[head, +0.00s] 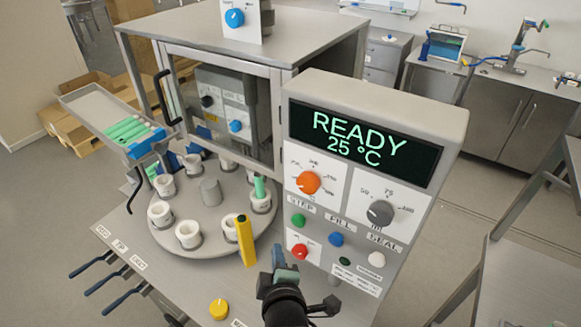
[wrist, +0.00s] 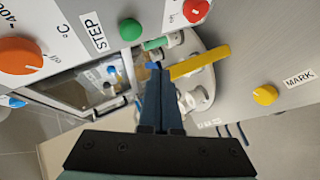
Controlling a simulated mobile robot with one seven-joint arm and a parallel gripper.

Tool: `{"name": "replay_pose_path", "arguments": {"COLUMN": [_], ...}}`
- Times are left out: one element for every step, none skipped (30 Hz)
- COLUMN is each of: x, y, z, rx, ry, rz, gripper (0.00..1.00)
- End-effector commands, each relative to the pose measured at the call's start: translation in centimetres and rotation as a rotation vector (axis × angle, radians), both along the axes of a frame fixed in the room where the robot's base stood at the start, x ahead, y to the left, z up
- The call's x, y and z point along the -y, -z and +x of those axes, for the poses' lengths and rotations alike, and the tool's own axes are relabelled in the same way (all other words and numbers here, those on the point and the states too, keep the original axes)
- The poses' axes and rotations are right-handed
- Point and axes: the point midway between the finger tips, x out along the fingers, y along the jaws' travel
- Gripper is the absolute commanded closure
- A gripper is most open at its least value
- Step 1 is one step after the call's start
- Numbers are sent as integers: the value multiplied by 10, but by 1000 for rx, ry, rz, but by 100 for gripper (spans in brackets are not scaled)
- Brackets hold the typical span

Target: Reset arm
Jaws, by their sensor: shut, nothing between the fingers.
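My gripper (head: 278,256) is shut and empty. In the head view it points up in front of the lower left part of the control panel, right of the yellow post. In the wrist view its two dark fingers (wrist: 160,90) are together, with the yellow post (wrist: 200,62) and green STEP button (wrist: 131,29) beyond them. The control panel (head: 378,100) reads READY, 25 °C. It carries an orange knob (head: 307,182), a grey knob (head: 380,213) and green, blue, red and white buttons. I cannot tell how far the fingertips are from the panel.
A round turntable (head: 205,218) with several white cups stands left of my gripper. The yellow post (head: 246,240) is close by. A yellow button (head: 219,309) is at the front. A tray (head: 99,97) with green tubes is at the left. Handles (head: 104,281) stick out at the lower left.

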Motion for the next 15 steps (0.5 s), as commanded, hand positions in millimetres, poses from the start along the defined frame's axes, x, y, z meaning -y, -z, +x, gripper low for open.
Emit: {"name": "replay_pose_path", "arguments": {"x": [0,0,0,0,0,0,0,-1,-1,-1,-1,-1,0,0,0], "y": [0,0,0,0,-5,-15,-25,-38,-59,-79,-99,-129,-152,-176,-207], "z": [0,0,0,0,3,7,11,16,23,28,32,36,38,39,38], "rx": [0,0,0,0,12,35,56,84,128,168,210,270,317,365,427], "ry": [0,0,0,0,4,13,23,33,50,63,76,92,101,108,113], "rz": [0,0,0,0,8,27,46,72,116,153,197,261,311,364,435], "gripper": [100,100,100,100,100,100,100,100,100,100,100,100,100,100,100]}}
